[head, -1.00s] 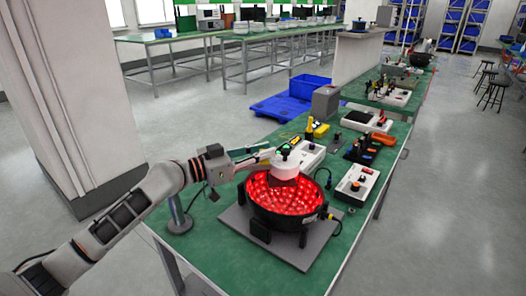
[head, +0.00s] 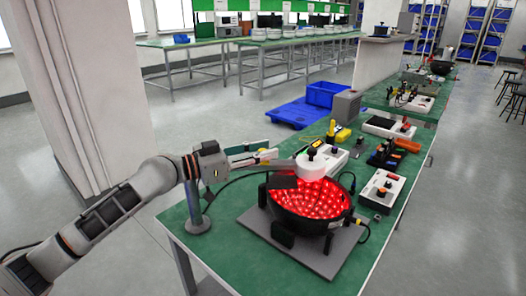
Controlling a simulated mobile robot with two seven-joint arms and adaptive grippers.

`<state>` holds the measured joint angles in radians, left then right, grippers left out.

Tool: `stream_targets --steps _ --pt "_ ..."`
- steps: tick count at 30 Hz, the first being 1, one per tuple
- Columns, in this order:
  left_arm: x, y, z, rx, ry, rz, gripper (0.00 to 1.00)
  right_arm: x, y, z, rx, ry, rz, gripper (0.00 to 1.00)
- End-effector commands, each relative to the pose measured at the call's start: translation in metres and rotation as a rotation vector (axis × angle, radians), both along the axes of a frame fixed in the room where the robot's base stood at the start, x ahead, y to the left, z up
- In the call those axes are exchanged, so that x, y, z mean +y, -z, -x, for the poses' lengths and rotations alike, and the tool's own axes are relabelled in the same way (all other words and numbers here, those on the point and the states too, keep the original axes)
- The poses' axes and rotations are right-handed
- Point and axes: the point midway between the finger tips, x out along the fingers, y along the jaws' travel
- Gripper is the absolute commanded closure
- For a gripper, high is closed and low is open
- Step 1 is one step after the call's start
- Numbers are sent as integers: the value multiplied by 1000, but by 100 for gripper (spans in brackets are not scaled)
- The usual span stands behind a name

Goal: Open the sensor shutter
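A black bowl fixture (head: 312,232) on a grey base plate (head: 258,224) glows red inside. A white round sensor head (head: 316,166) with a black cap sits over its back left rim. A dark flat plate (head: 283,182), which looks like the shutter, is at the left of the white head, over the bowl's left rim. My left gripper (head: 222,166) is beside a thin grey post (head: 194,205), left of the bowl. Its fingertips are small and confused with the things behind, so I cannot tell whether they touch anything. My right gripper is not in view.
A switch box (head: 383,188) stands right of the bowl. A white box, yellow tool (head: 339,133), black device and orange-handled tool (head: 405,145) crowd the green table (head: 350,277) behind. A grey box (head: 346,106) stands further back. The table's front right corner is clear.

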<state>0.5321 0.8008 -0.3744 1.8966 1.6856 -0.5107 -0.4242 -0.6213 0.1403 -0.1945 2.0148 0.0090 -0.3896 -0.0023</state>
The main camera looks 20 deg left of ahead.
Motion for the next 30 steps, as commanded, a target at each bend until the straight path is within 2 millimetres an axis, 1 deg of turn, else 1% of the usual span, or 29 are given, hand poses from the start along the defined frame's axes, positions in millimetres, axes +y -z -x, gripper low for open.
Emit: stream_targets --steps 7,9,13,16,24,30 --pt "0 0 0 0 0 0 69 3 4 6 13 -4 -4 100" --pt "0 0 0 0 0 0 69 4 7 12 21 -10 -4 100" --pt "5 1 5 1 -1 -2 69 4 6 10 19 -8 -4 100" --pt "15 2 14 1 -2 -3 69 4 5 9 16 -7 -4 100" --pt "46 2 48 4 -1 -1 69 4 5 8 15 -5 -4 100" --pt "66 1 68 2 -1 -1 69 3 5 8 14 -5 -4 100"
